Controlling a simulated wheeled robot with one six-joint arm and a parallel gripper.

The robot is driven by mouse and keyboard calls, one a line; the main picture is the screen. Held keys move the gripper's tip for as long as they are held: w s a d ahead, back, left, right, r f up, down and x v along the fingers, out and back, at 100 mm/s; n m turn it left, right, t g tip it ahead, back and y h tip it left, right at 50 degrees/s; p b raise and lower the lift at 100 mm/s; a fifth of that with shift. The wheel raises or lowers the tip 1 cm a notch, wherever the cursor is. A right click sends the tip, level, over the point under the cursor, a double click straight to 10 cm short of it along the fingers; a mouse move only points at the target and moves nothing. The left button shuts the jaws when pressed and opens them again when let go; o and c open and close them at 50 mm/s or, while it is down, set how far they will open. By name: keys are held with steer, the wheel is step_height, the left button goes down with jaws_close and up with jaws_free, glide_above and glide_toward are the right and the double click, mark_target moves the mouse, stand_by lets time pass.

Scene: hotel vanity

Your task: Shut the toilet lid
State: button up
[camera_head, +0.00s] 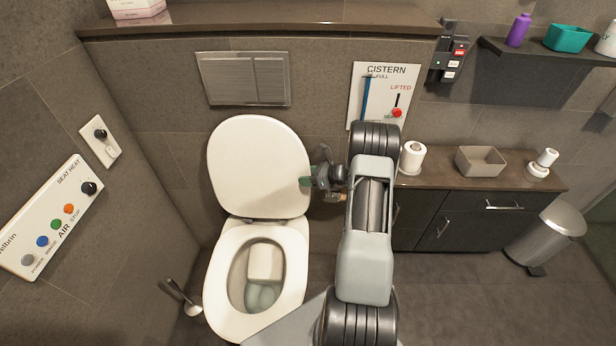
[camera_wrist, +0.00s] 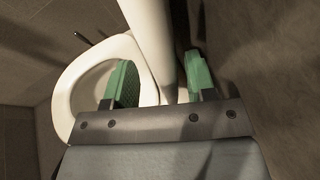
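The white toilet lid (camera_head: 255,165) stands raised, leaning back toward the wall behind the bowl. The white seat ring (camera_head: 222,265) lies down on the toilet bowl, with the bowl opening uncovered. My gripper (camera_head: 310,181) is at the right edge of the lid, about mid-height. In the wrist view, the green fingers of my gripper (camera_wrist: 162,80) are spread apart. The lid (camera_wrist: 150,35) shows there as a white band reaching between them, and the seat ring (camera_wrist: 62,95) shows beyond the left finger. I cannot tell whether either finger touches the lid.
A metal flush plate (camera_head: 244,79) is on the wall behind the lid. A cistern panel (camera_head: 383,95) is on the wall behind my arm. A brown vanity counter (camera_head: 445,178) stands to the right. A toilet brush (camera_head: 185,298) stands left of the bowl. Open floor (camera_head: 455,300) lies at right.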

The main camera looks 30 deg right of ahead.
jaws_close()
stand_by(0.4)
